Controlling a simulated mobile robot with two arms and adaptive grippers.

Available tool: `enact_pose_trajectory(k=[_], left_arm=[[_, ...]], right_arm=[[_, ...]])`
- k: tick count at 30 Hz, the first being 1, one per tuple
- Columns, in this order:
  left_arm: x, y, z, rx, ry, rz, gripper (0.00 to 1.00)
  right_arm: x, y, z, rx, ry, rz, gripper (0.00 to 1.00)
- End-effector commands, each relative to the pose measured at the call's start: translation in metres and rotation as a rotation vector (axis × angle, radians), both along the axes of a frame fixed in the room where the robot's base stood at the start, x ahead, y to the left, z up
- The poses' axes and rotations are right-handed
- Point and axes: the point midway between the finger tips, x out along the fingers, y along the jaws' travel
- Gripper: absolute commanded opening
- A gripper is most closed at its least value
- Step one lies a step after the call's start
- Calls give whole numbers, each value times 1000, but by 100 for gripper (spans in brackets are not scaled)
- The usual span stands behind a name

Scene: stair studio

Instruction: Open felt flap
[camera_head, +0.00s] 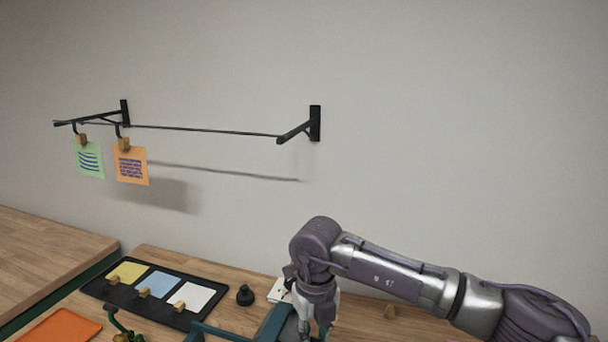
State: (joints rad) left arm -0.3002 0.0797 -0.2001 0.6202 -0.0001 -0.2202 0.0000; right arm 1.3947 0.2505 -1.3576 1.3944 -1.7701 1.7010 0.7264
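My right arm comes in from the right, and its gripper (312,325) points down at the bottom edge, over the wooden table. Its fingertips are not clear, so I cannot tell whether it is open or shut. Beside it, on its left, is a teal-edged object (272,322), cut off by the bottom edge. I cannot tell whether this is part of the felt item; no felt flap can be made out for certain. My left gripper is not in view.
A black tray (181,318) holds yellow, blue and white cards with wooden clips. A black knob-like object (245,295) stands beside it. An orange sheet (62,326) lies at bottom left. Two clipped notes hang from a wall-mounted line (205,129).

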Motion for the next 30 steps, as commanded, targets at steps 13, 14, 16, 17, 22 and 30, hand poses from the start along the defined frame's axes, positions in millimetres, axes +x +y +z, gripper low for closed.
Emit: enact_pose_trajectory(k=[13, 14, 16, 17, 22, 30], left_arm=[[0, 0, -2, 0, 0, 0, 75], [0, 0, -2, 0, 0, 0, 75], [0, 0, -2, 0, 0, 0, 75], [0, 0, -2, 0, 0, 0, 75], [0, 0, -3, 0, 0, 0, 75], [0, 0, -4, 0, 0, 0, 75]], right_arm=[[17, -10, 8, -13, 1, -7, 11], [18, -10, 8, -12, 1, -7, 11], [19, -11, 9, -13, 2, -6, 11], [19, -11, 9, -13, 2, -6, 11], [26, -13, 11, -13, 2, -7, 11], [36, -16, 16, -12, 3, -6, 11]])
